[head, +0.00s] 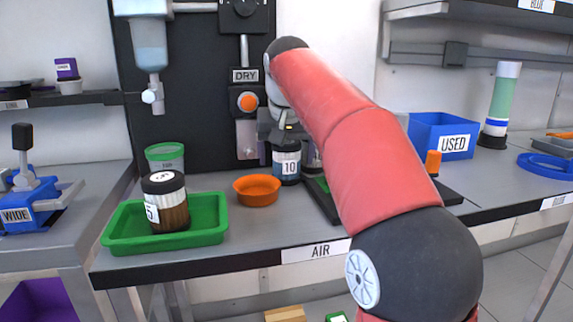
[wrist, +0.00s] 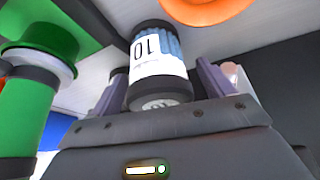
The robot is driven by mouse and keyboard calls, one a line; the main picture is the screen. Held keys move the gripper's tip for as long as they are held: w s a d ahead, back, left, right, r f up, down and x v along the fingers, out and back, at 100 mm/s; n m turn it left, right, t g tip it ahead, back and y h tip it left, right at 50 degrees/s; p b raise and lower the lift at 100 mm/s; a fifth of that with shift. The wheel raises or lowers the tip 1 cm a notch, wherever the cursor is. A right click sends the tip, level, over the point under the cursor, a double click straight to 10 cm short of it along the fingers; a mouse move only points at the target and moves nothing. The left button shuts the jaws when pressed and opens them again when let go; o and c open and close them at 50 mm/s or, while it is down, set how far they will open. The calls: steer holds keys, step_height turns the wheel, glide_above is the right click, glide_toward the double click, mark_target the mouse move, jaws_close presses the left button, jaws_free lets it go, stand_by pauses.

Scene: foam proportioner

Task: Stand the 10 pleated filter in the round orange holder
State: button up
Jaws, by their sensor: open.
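The pleated filter (head: 287,168) is a dark-capped cylinder with blue pleats and a white label reading 10. It stands upright on the AIR bench, just right of the round orange holder (head: 257,190), a shallow ring-shaped dish that looks empty. In the wrist view the filter (wrist: 160,50) appears between the two fingers of my gripper (wrist: 162,70), which are apart on either side of it. Part of the orange holder (wrist: 205,12) shows at the top of that view. In the head view my gripper (head: 278,128) is at the filter's top; its fingertips are hard to make out.
A green tray (head: 120,235) with a brown jar (head: 166,205) stands to the left. A clear green-rimmed cup (head: 165,157) is behind it. The black DRY panel (head: 190,90) rises behind. A blue USED bin (head: 425,130) is at right. Bench in front of the holder is clear.

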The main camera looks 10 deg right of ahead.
steer(key=shift+c, duration=0.3)
steer(key=c, duration=1.1)
steer(key=shift+c, duration=0.2)
steer(key=shift+r, duration=0.15)
